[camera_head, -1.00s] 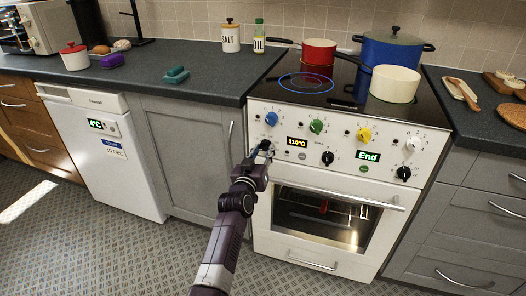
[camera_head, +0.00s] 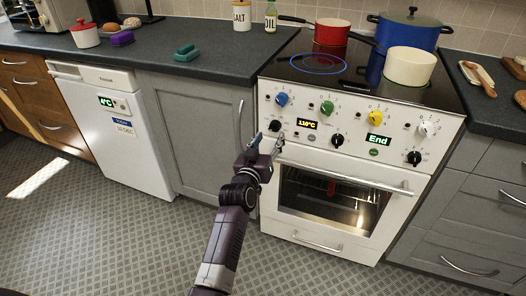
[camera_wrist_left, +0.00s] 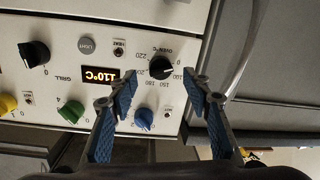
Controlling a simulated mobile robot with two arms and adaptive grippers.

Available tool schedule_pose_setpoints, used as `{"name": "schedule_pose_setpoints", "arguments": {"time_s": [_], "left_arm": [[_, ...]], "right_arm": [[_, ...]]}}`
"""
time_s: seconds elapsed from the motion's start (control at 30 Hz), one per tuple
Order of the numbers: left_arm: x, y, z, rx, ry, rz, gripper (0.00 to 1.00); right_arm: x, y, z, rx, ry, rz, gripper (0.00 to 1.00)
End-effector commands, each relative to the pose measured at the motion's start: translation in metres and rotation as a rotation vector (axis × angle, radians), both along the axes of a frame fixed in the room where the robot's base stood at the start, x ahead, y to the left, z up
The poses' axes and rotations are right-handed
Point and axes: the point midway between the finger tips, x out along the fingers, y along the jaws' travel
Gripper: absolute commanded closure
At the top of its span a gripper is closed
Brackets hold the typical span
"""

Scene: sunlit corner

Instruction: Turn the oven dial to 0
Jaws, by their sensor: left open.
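The oven dial is a black round knob (camera_head: 275,125) at the left end of the lower row on the white oven's panel. In the left wrist view the same dial (camera_wrist_left: 160,68) sits under "OVEN °C" with numbers around it. The display (camera_head: 307,125) beside it reads 110°C. My left gripper (camera_head: 266,143) is open and empty, in front of and just below the dial. In the wrist view its blue-padded fingers (camera_wrist_left: 160,82) stand apart, with the dial between and beyond the tips. I cannot tell exactly where the dial's pointer stands. My right gripper is not in view.
Blue (camera_head: 282,99), green (camera_head: 327,107), yellow (camera_head: 375,117) and white (camera_head: 426,128) knobs line the upper row. Two more black knobs (camera_head: 337,140) sit lower right. The oven door handle (camera_head: 345,178) juts out below. Pots (camera_head: 410,66) stand on the hob.

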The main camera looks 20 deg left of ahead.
Motion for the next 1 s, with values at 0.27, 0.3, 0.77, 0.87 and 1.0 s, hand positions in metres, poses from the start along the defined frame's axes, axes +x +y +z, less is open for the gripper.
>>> {"name": "schedule_pose_setpoints", "arguments": {"time_s": [0.27,0.3,0.77,0.87,1.0], "left_arm": [[-0.046,-0.002,0.002,-0.001,0.002,0.000,0.55],[-0.052,-0.002,0.003,-0.001,0.001,0.000,0.55],[-0.072,-0.003,0.005,-0.001,0.001,-0.001,0.55],[-0.072,-0.003,0.005,-0.001,0.001,-0.001,0.55],[-0.072,-0.003,0.005,-0.001,0.001,-0.001,0.55]], "right_arm": [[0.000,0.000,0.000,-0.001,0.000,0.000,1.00],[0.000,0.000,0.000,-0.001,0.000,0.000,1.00],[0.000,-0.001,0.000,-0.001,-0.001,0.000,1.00],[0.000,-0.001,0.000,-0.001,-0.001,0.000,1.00],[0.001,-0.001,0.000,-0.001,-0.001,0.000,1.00]]}}
